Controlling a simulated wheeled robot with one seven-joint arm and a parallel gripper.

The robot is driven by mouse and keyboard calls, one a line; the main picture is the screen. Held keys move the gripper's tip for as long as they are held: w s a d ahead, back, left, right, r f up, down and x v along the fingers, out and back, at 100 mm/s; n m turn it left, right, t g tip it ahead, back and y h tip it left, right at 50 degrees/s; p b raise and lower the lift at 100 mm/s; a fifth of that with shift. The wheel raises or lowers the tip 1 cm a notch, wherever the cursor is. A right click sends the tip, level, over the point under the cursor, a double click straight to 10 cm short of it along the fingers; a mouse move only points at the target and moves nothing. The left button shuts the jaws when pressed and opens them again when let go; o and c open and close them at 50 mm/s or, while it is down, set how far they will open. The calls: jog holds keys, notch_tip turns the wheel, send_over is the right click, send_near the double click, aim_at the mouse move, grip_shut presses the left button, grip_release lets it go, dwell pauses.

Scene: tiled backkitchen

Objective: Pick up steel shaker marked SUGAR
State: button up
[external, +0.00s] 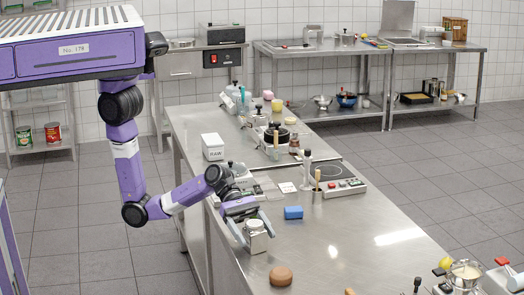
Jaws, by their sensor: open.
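A small steel shaker (258,242) stands upright on the steel worktable (345,255) near its left edge. Any marking on it is too small to read. My gripper (254,229) reaches down to it from the upper left, with its fingers open around or just beside the shaker. I cannot tell whether a finger touches it. The gripper partly hides the shaker's top.
A blue block (293,212) lies just right of my gripper, and a brown round item (281,276) lies in front. Behind are a hotplate (338,185), a white RAW box (213,147) and a small printed card (287,187). The table's middle right is clear.

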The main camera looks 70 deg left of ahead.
jog(key=c, duration=1.6)
jog(key=shift+r, duration=0.1)
